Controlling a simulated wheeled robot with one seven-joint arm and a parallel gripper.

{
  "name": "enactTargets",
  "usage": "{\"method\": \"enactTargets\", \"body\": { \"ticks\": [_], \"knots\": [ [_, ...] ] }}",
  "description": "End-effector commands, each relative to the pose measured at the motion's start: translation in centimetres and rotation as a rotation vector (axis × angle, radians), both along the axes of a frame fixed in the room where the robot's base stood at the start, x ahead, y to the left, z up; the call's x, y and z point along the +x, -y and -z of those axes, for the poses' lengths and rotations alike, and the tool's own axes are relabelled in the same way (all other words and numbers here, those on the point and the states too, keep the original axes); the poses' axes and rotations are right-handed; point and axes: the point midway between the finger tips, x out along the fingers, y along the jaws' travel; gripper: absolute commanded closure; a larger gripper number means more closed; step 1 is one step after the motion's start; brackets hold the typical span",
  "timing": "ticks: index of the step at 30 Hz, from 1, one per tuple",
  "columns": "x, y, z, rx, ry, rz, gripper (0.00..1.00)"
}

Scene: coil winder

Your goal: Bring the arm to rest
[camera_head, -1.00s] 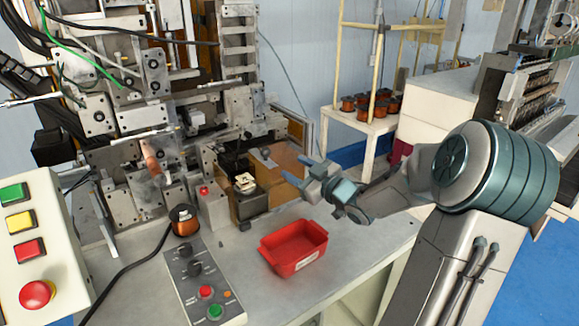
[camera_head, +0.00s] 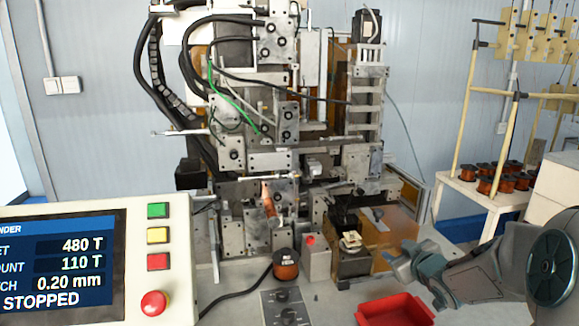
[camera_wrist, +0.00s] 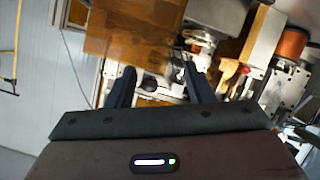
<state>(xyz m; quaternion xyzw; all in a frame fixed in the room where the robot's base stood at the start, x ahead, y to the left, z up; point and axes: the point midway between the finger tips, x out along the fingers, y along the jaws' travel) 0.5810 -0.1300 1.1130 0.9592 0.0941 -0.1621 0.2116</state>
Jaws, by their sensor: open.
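My gripper (camera_head: 398,256) shows at the lower right of the head view, at the end of my grey and teal arm. It is in the air above the red bin (camera_head: 396,310), in front of the winder's brown panel. In the wrist view my gripper (camera_wrist: 161,86) has its two dark fingers spread apart with nothing between them. The coil winder (camera_head: 285,130) stands at the back. Its display (camera_head: 57,265) reads STOPPED, with 480 T, 110 T and 0.20 mm.
A copper spool (camera_head: 286,265) and a button box (camera_head: 285,306) are on the bench left of the bin. A pale block (camera_head: 351,240) sits on a dark fixture near my gripper. A rack table (camera_head: 466,188) with several copper spools stands at the right.

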Motion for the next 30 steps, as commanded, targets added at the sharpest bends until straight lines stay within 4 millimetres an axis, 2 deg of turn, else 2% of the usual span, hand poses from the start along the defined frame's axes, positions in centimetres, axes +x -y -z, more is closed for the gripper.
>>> {"method": "enactTargets", "body": {
  "ticks": [1,5,11,17,21,30],
  "knots": [
    [-0.4,-0.7,0.1,-0.027,-0.041,0.029,0.52],
    [-2.3,-1.3,0.3,-0.072,-0.152,0.131,0.52],
    [-6.4,-2.6,0.1,-0.096,-0.307,0.277,0.52],
    [-11.9,-4.5,-0.2,-0.062,-0.457,0.397,0.52],
    [-16.3,-6.4,-0.2,-0.002,-0.567,0.450,0.52],
    [-25.7,-11.3,0.5,0.165,-0.823,0.451,0.52]
  ]
}}
